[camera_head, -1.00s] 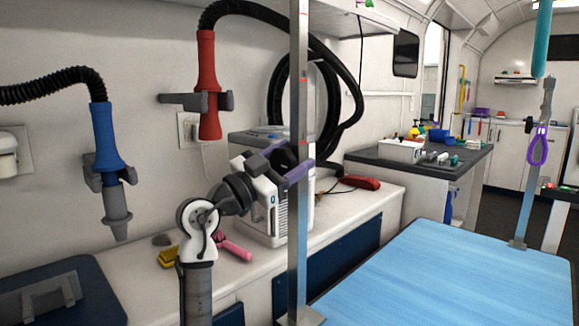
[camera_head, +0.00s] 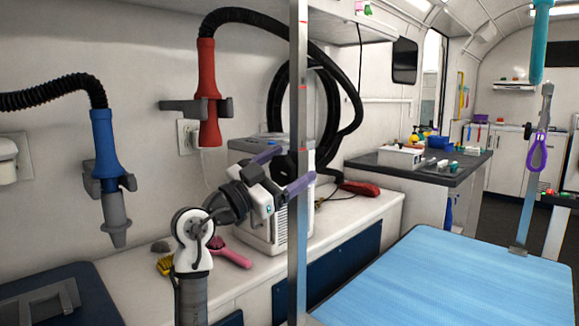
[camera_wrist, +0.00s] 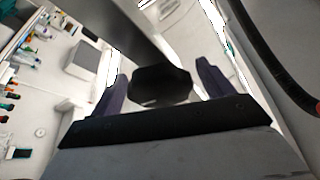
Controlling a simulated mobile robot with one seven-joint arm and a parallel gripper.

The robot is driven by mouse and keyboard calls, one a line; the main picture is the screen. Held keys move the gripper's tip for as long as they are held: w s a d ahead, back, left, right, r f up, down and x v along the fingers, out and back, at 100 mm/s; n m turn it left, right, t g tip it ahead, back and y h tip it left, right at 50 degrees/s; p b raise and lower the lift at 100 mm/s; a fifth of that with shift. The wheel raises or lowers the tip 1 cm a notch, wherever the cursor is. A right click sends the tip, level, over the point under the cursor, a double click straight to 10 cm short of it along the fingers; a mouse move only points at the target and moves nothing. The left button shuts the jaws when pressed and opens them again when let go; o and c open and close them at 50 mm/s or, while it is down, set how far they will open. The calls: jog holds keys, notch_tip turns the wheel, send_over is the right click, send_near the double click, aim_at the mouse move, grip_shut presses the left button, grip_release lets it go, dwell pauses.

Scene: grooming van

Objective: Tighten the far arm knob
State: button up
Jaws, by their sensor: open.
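My gripper (camera_head: 285,171) has purple fingers and is open beside the near upright metal post (camera_head: 298,70). The post hides part of it. In the wrist view, a dark knob-like piece (camera_wrist: 160,84) sits between the open fingers, in front of a wide grey bar (camera_wrist: 122,30). I cannot tell whether the fingers touch it. At the right, the far post (camera_head: 535,180) rises from the far end of the blue grooming table (camera_head: 440,275). It carries a small dark knob (camera_head: 528,130) and a hanging purple loop (camera_head: 538,153).
A red dryer nozzle (camera_head: 207,75) and a blue one (camera_head: 104,140) hang on the wall at left. A white dryer unit (camera_head: 265,215) stands on the bench behind my gripper. A pink brush (camera_head: 232,254) lies nearby. The tabletop is clear.

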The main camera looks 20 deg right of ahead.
jog(key=b+v, duration=0.1)
jog(key=v, duration=1.2)
jog(key=shift+r, duration=0.1)
